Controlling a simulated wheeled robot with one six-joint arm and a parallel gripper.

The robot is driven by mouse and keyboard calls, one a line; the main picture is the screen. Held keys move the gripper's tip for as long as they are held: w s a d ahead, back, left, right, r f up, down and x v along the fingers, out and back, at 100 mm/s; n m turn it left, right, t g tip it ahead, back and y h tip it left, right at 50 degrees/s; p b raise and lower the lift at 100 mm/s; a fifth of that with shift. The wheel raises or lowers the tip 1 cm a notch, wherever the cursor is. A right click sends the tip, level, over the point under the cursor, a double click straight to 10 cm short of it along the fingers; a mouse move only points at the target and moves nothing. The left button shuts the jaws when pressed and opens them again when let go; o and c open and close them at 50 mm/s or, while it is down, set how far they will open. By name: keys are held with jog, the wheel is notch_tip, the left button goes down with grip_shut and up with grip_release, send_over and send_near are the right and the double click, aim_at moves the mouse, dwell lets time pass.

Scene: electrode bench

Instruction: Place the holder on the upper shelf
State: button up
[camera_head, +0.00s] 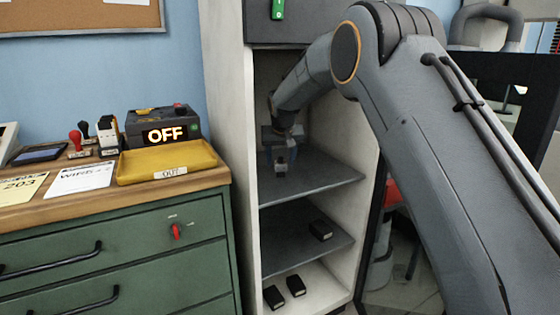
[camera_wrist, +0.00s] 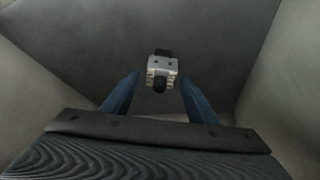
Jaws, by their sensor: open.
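The holder (camera_head: 281,166), a small pale metal block with black parts, is at the upper shelf (camera_head: 325,176) of the open cabinet. In the wrist view the holder (camera_wrist: 162,66) is centred just beyond the fingertips, with its dark round end facing me. My gripper (camera_head: 281,154) is inside the upper compartment, right at the holder. In the wrist view its two blue fingers (camera_wrist: 160,80) are spread, with a visible gap on each side of the holder. The holder's underside and its contact with the shelf are hard to make out.
Two more black blocks (camera_head: 274,297) lie on the cabinet floor. Cabinet walls (camera_head: 245,150) close in on both sides. A green drawer bench (camera_head: 110,240) with a yellow tray (camera_head: 165,162) stands left.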

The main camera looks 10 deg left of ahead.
jog(key=a+v, duration=0.1)
jog(key=v, duration=0.6)
jog(key=s+d+f+g, duration=0.2)
jog(key=s+d, duration=0.5)
jog(key=s, duration=0.9)
jog(key=s+d+f+g, duration=0.2)
jog(key=s+d, duration=0.5)
jog(key=s, duration=1)
jog(key=s+d+f+g, duration=0.1)
jog(key=s+d, duration=0.6)
jog(key=s, duration=1)
jog(key=shift+d+f+g+h, duration=0.3)
jog(key=shift+f+g, duration=0.1)
jog(key=shift+f, duration=0.25)
jog(key=d+r+m+p, duration=0.2)
jog(key=d+r+p, duration=0.5)
jog(key=p, duration=0.8)
jog(key=shift+d+r+h, duration=0.25)
jog(key=shift+d+h, duration=0.05)
jog(key=shift+d, duration=0.3)
